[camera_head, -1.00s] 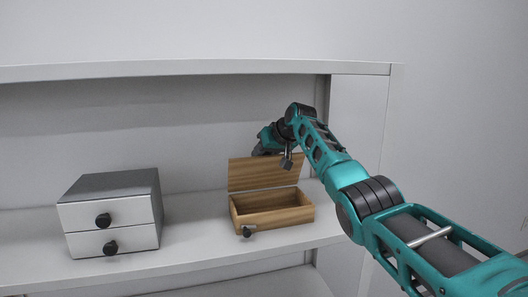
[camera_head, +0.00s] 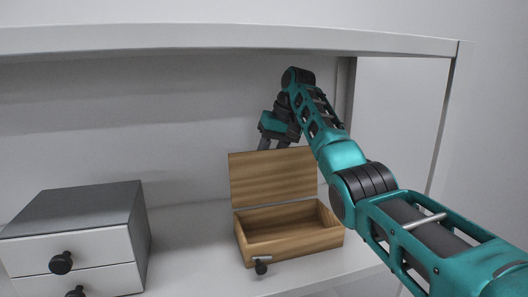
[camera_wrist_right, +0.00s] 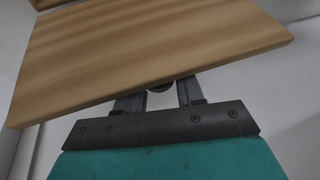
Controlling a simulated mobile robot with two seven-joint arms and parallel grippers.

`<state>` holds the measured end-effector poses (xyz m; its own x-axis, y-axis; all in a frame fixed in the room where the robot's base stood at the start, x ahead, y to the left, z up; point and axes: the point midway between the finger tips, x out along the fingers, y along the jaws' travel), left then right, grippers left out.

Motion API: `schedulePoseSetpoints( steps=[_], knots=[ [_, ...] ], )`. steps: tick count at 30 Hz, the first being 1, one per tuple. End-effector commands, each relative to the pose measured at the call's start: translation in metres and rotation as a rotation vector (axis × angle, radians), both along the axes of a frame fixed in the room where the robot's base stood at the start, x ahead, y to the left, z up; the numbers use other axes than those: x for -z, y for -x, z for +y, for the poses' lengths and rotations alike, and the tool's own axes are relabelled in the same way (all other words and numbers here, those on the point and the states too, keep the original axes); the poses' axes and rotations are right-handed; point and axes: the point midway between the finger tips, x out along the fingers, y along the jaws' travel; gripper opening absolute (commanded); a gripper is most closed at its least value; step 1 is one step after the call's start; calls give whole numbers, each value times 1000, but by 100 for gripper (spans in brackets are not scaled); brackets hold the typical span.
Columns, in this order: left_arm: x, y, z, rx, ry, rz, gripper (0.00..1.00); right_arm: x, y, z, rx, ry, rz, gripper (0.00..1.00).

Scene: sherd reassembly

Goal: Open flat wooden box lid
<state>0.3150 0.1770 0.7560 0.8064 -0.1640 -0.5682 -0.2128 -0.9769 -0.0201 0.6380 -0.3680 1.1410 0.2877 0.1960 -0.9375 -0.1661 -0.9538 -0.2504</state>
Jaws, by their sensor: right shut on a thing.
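The wooden box (camera_head: 292,246) stands on the white shelf, its inside visible and empty. Its lid (camera_head: 272,178) is raised about upright along the back edge. My right gripper (camera_head: 277,148) is at the lid's top edge, its fingertips partly hidden behind the lid. In the right wrist view the lid (camera_wrist_right: 140,55) fills the upper part. My left gripper is not in view.
A grey drawer cabinet (camera_head: 85,218) with dark knobs stands at the left. A small metal and dark knob piece (camera_head: 261,266) is at the box's front. An upper shelf board (camera_head: 200,40) runs above. Shelf room lies between cabinet and box.

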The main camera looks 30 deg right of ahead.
Motion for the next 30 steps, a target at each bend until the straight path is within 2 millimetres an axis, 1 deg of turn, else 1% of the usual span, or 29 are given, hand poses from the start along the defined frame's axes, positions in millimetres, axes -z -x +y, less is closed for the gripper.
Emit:
schedulePoseSetpoints(
  steps=[1, 6, 17, 18, 24, 30],
  knots=[
    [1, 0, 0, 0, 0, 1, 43, 5, 3, -1, 3, 0, 18, 0],
    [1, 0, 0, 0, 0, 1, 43, 7, 7, -1, 2, -5, 36, 0],
    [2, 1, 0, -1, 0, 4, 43, 9, 9, -1, 0, -6, 44, 0],
    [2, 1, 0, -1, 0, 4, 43, 9, 9, -1, 0, -6, 44, 40],
    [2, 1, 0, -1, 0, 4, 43, 6, 8, 0, -1, -6, 35, 58],
    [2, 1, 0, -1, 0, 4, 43, 5, 7, 0, -1, -6, 31, 58]
  ],
)
